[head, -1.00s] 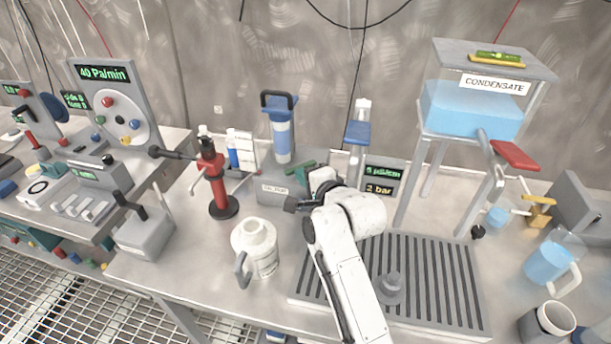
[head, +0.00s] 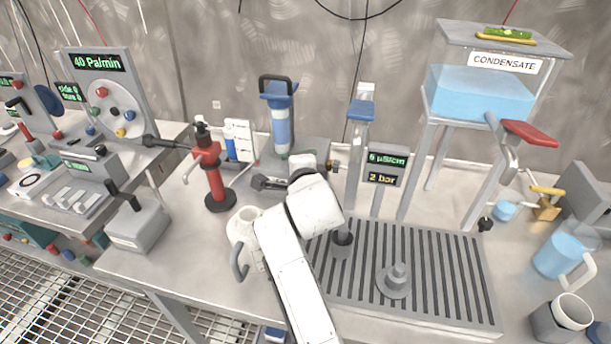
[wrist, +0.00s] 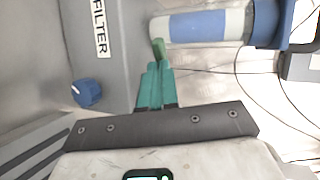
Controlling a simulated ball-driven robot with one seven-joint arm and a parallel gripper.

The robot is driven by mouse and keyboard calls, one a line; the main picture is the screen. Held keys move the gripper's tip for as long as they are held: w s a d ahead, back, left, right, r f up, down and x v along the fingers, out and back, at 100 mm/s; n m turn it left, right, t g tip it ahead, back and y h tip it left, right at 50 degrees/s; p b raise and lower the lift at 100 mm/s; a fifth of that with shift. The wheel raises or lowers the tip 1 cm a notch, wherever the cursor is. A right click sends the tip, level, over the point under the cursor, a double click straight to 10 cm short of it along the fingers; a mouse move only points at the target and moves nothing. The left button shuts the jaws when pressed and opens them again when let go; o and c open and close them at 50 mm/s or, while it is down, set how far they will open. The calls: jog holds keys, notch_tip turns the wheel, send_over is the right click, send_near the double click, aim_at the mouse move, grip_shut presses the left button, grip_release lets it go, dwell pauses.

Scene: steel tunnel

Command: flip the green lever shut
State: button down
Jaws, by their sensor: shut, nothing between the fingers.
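The green lever (wrist: 158,48) shows as a short green piece in the wrist view, beside the clear-and-blue filter cylinder (wrist: 203,26) and the grey box labelled FILTER (wrist: 105,62). My gripper (wrist: 154,66) has two teal fingers pressed together, with nothing between them. Its tips are right at the near end of the lever. I cannot tell whether they touch it. In the head view my arm covers much of the grey box, and the filter cylinder (head: 281,130) stands behind it. Most of the lever is hidden there.
A blue knob (wrist: 87,93) sits on the box. A white jug (head: 240,235) and a red pump stand (head: 213,175) are on the left. A small display (head: 387,165) and a slotted drain tray (head: 440,265) are on the right. A condensate tank (head: 480,95) stands farther right.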

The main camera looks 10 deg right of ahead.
jog(key=w+m+h+b, duration=0.1)
jog(key=b, duration=0.3)
jog(key=w+a+m+h+b, duration=0.1)
jog(key=b, duration=0.3)
jog(key=shift+f+h, duration=0.15)
jog(key=shift+h, duration=0.25)
jog(key=shift+w+a+b, duration=0.15)
jog(key=shift+b, duration=0.5)
